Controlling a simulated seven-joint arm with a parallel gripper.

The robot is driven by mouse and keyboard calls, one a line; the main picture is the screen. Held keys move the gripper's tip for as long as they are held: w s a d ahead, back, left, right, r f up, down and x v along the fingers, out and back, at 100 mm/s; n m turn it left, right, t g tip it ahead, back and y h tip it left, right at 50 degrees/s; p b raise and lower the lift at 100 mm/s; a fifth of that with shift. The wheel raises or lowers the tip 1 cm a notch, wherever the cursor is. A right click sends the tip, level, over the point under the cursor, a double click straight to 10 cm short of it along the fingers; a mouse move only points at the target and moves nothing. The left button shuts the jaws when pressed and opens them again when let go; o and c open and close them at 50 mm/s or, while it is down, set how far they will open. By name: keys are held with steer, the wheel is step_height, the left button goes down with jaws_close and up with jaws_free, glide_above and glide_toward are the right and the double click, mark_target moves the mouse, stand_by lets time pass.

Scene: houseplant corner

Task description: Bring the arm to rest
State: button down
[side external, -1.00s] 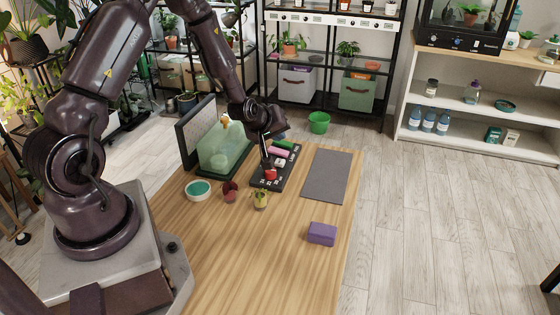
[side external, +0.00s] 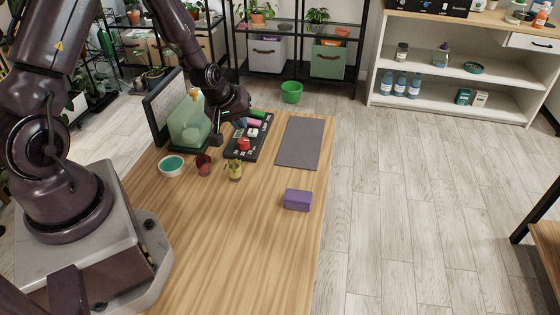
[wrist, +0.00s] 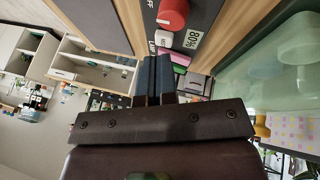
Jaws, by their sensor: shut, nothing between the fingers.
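My gripper (side external: 217,141) is shut and empty, its fingers pressed together in the wrist view (wrist: 155,75). In the side view it hangs between the green translucent tank (side external: 188,126) and the black control panel (side external: 236,154), near the panel's left edge. The panel carries a red knob (side external: 243,144), which also shows large in the wrist view (wrist: 173,14), plus white, pink and green parts. An "80%" label is beside the knob in the wrist view. The gripper looks apart from the panel and the tank, though its exact height is hard to tell.
A dark upright board (side external: 160,108) stands behind the tank. The front table is clear.

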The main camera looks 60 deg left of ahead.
steer(key=s+d+r+m, duration=0.4)
steer(key=s+d+r, duration=0.1)
steer(key=r, duration=0.4)
steer(key=s+d+r+m+h, duration=0.1)
steer(key=s+d+r+m, duration=0.2)
steer(key=s+d+r, duration=0.3)
steer(key=s+d+r+m, duration=0.4)
steer(key=s+d+r, duration=0.1)
steer(key=r, duration=0.7)
steer(key=shift+s+d+m+h, duration=0.15)
steer(key=shift+s+m+h, duration=0.2)
steer(key=shift+s, duration=0.55)
steer(key=shift+r, duration=0.1)
